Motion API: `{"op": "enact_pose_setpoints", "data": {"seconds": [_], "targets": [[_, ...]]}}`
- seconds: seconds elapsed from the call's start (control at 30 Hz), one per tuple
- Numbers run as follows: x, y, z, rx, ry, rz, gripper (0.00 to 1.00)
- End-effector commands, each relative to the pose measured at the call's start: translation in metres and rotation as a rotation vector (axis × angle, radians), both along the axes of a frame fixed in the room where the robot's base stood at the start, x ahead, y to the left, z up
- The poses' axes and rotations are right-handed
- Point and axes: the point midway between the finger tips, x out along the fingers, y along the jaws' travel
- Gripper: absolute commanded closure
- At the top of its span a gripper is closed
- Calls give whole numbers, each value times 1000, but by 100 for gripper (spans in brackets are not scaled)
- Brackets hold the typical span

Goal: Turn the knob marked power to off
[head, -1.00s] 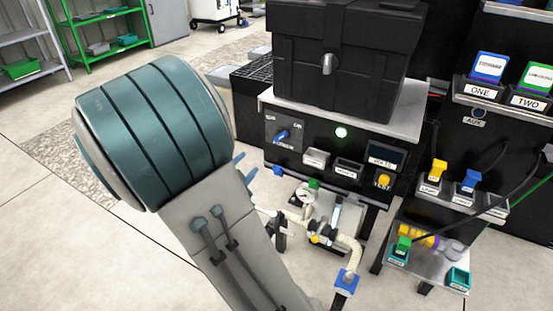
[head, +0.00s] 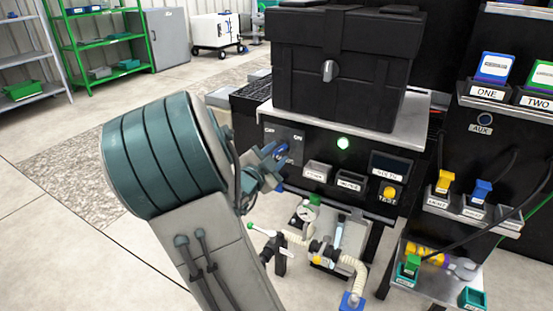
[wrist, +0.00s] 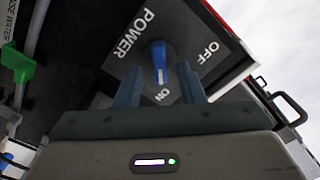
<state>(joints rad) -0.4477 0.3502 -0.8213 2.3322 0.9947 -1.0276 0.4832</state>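The blue power knob (wrist: 158,56) sits on a dark panel (wrist: 200,25) lettered POWER, OFF and ON in the wrist view. Its white-marked end points toward ON. In the head view the knob (head: 282,150) shows just beyond my gripper (head: 274,166), on the left of the black console's front. My gripper's two fingers (wrist: 160,72) are apart, one on each side of the knob's lower end in the wrist view. Nothing is held between them. I cannot tell how far the fingertips are from the panel or whether they touch the knob.
A black case (head: 345,65) stands on the console top. Hoses and a gauge (head: 308,210) are below. Open floor lies to the left.

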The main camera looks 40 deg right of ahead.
Motion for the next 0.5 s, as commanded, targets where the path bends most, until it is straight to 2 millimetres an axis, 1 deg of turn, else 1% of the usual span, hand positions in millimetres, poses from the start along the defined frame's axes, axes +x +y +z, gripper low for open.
{"op": "enact_pose_setpoints", "data": {"seconds": [0.1, 0.37, 0.4, 0.43, 0.47, 0.5], "targets": [[2, -6, 0, -1, -1, -1, 65], [2, -7, 1, -1, 1, -1, 65], [2, -7, 1, -1, 1, -1, 70], [2, -7, 1, 0, 1, 0, 78], [2, -7, 1, 0, 1, 0, 87], [2, -7, 1, 0, 1, 0, 98]]}}
